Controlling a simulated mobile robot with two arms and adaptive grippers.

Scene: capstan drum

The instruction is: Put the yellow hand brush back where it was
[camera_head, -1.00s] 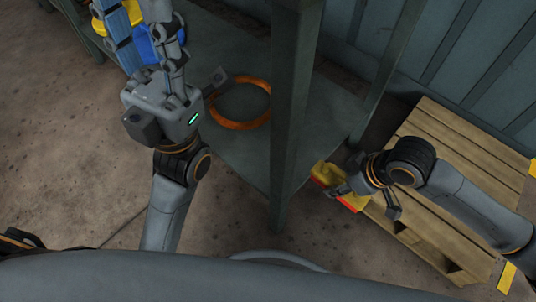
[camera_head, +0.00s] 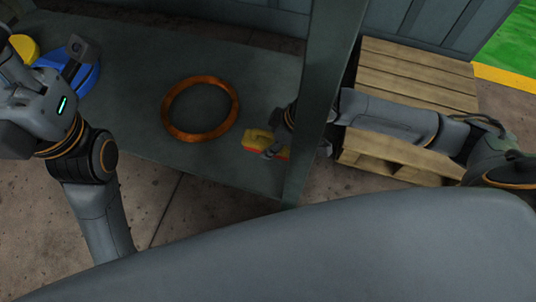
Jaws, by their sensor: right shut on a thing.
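The yellow hand brush (camera_head: 257,138), with a red lower edge, is in my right gripper (camera_head: 275,143), near the right end of a dark grey work surface (camera_head: 235,165). My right gripper is shut on it; the fingers hide part of the brush. I cannot tell whether the brush touches the surface. My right arm passes behind a grey upright post (camera_head: 323,90). My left gripper (camera_head: 42,62) is at the far left, partly cut off by the picture edge, near a blue object; I cannot tell whether it is open or shut.
An orange ring (camera_head: 168,122) lies on the surface, left of the brush. A blue object (camera_head: 80,82) and a yellow one (camera_head: 24,47) are at the left. A wooden pallet (camera_head: 415,70) lies beyond the post. The surface between ring and brush is clear.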

